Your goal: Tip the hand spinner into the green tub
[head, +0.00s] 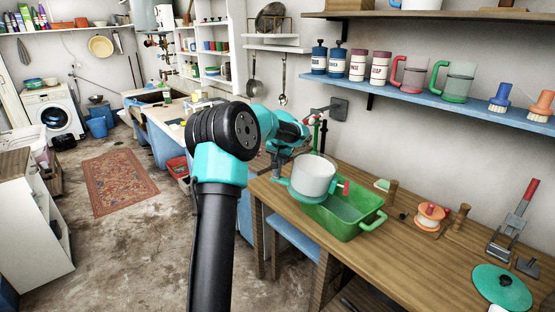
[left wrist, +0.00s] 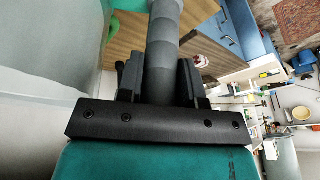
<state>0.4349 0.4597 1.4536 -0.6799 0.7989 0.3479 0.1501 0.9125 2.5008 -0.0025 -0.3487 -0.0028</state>
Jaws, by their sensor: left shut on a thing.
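The hand spinner, a white drum with a teal lower band (head: 312,178) and a small red knob at its right, hangs over the near left part of the green tub (head: 368,224). It looks roughly upright. The tub stands on the wooden table, and its visible inside looks empty. My left gripper (head: 290,150) is behind and above the spinner. In the left wrist view my left gripper (left wrist: 166,80) is shut on a dark grey, ribbed handle (left wrist: 165,40); a pale curved surface (left wrist: 50,60) fills the left side. What is inside the drum cannot be told. My right gripper is not in view.
On the wooden table (head: 425,262), an orange-and-white reel (head: 431,216), wooden pegs and a red-handled tool (head: 514,215) stand right of the tub. A green round lid (head: 500,289) lies at the front right. A blue shelf (head: 430,98) with mugs and jars runs above.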

